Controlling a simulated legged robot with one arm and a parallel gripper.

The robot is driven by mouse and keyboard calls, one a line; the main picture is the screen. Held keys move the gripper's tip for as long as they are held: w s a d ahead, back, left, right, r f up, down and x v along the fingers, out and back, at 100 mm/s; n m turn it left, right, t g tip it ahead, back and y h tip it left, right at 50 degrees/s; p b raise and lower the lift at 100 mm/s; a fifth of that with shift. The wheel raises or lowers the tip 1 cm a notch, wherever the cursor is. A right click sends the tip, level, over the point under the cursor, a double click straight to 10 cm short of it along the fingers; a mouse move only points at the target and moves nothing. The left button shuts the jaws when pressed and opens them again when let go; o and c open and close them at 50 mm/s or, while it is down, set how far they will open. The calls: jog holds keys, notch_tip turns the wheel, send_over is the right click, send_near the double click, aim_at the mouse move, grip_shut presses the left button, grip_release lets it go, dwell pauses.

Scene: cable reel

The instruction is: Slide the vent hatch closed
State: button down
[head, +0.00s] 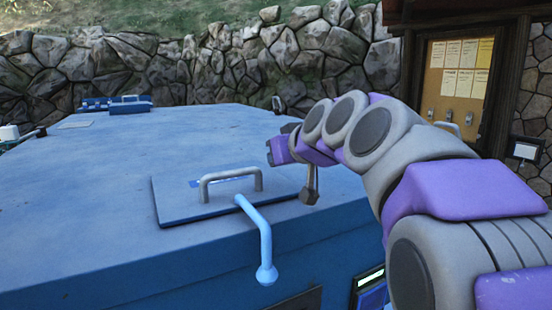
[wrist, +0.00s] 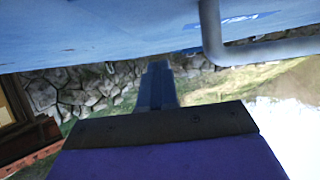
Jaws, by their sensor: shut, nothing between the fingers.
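A flat blue hatch panel (head: 180,208) lies on the near edge of a large blue housing in the head view. A grey U-shaped handle (head: 230,177) stands on it; a similar bar shows close at the top right of the wrist view (wrist: 212,30). I cannot tell how much opening the panel covers. My gripper (head: 273,151) is shut and empty, above the housing top, to the right of and beyond the handle. In the wrist view my gripper (wrist: 158,75) points past the blue surface, apart from the handle.
A light-blue bent lever (head: 262,235) hangs at the hatch's front edge. A brown upright lever (head: 310,185) stands right of the hatch, below my arm. Another blue fitting with a handle (head: 117,104) sits far back. The housing top (head: 150,145) between is mostly clear.

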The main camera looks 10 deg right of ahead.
jog(key=shift+s+d+r+b, duration=0.35)
jog(key=shift+s+d+b, duration=0.25)
jog(key=shift+s, duration=1.25)
jog(key=shift+s+d+r+b, duration=0.35)
jog(key=shift+s+d, duration=0.4)
jog(key=shift+s, duration=1.15)
jog(key=shift+s+d+r+b, duration=0.3)
jog(key=shift+s+d+b, duration=0.35)
jog(key=shift+s, duration=1.2)
